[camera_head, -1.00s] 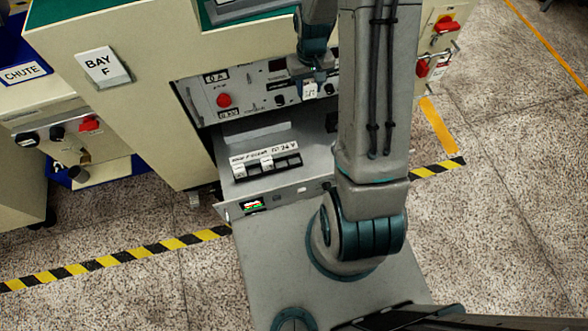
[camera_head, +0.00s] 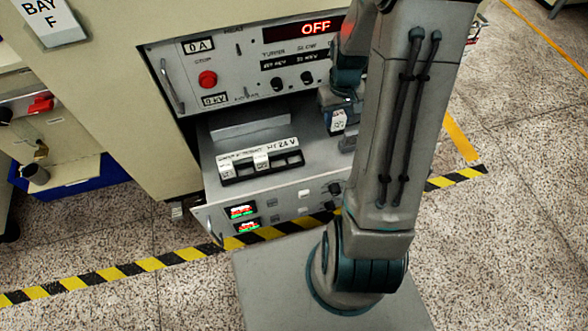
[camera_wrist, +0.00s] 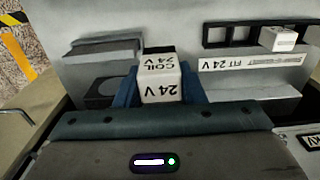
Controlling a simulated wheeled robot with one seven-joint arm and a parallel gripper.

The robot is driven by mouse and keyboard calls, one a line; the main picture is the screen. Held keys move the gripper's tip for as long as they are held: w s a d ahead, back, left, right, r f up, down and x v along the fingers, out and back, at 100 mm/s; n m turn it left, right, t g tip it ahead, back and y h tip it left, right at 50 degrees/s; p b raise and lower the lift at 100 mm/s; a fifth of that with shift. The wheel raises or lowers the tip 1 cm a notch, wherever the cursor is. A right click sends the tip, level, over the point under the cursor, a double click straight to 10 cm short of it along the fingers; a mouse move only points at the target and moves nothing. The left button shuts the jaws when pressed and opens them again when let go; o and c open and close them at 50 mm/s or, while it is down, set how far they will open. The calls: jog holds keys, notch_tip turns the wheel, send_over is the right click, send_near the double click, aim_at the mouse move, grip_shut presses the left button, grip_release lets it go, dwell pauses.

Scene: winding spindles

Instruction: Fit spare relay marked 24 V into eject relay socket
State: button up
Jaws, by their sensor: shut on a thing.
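A white relay (camera_wrist: 160,82) marked "24 V COIL" is between the blue fingers of my gripper (camera_wrist: 160,90), which is shut on it. In the head view the relay (camera_head: 338,121) shows below my gripper (camera_head: 338,103), to the right of the socket row. The socket row (camera_head: 262,168) is on the pulled-out drawer, with white relays and dark gaps in it. Its label strip (camera_head: 283,146) ends in "24 V". The held relay is apart from the row.
The drawer (camera_head: 215,150) sticks out below a panel with a red button (camera_head: 207,79) and a display reading "OFF" (camera_head: 315,27). A dark block (camera_wrist: 100,90) lies beside the gripper in the wrist view. Striped floor tape (camera_head: 110,270) runs before the cabinet.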

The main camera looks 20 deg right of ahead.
jog(key=shift+s+f, duration=0.1)
jog(key=shift+f, duration=0.35)
jog(key=shift+f+b, duration=0.15)
jog(key=shift+b, duration=0.2)
jog(key=shift+w+a+f+b, duration=0.2)
jog(key=shift+a+f+b, duration=0.8)
jog(key=shift+a+f, duration=0.85)
jog(key=shift+w+a+f+b, duration=0.25)
jog(key=shift+a+f+b, duration=0.75)
jog(key=shift+a+f, duration=0.85)
jog(key=shift+w+a+f+b, duration=0.2)
jog(key=shift+a+f+b, duration=0.8)
jog(key=shift+a+f, duration=0.8)
jog(key=shift+a, duration=0.2)
jog(key=o, duration=1)
